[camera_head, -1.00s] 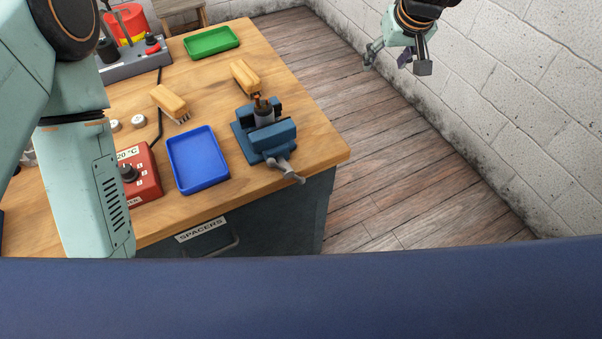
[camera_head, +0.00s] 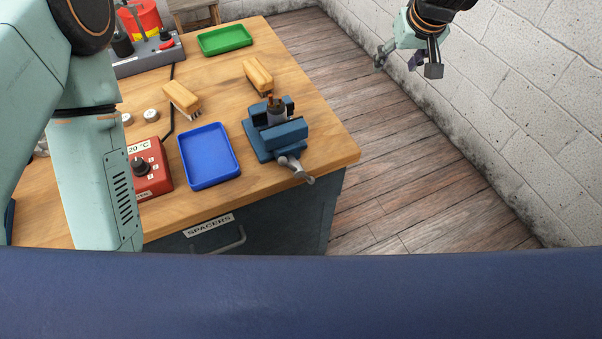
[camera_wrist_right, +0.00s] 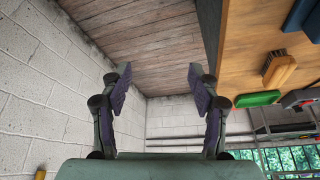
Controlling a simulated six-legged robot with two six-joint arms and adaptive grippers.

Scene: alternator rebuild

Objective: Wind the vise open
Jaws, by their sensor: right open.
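The blue vise (camera_head: 278,134) stands at the right front corner of the wooden bench, with a grey cylindrical part with a reddish-brown top (camera_head: 274,110) between its jaws. Its grey handle (camera_head: 297,170) sticks out over the bench's front edge. My right gripper (camera_head: 407,66) is open and empty, in the air over the floor near the wall, well to the right of the vise and apart from it. In the right wrist view its two fingers (camera_wrist_right: 160,90) are spread with nothing between them. My left arm comes in at the left; its gripper is not in view.
The bench (camera_head: 285,80) holds a blue tray (camera_head: 210,158), a green tray (camera_head: 224,40), two wooden brushes (camera_head: 182,98) and a red temperature box (camera_head: 149,170). A drawer labelled SPACERS (camera_head: 209,225) is below. Bare floor (camera_head: 400,170) lies between bench and wall (camera_head: 530,110).

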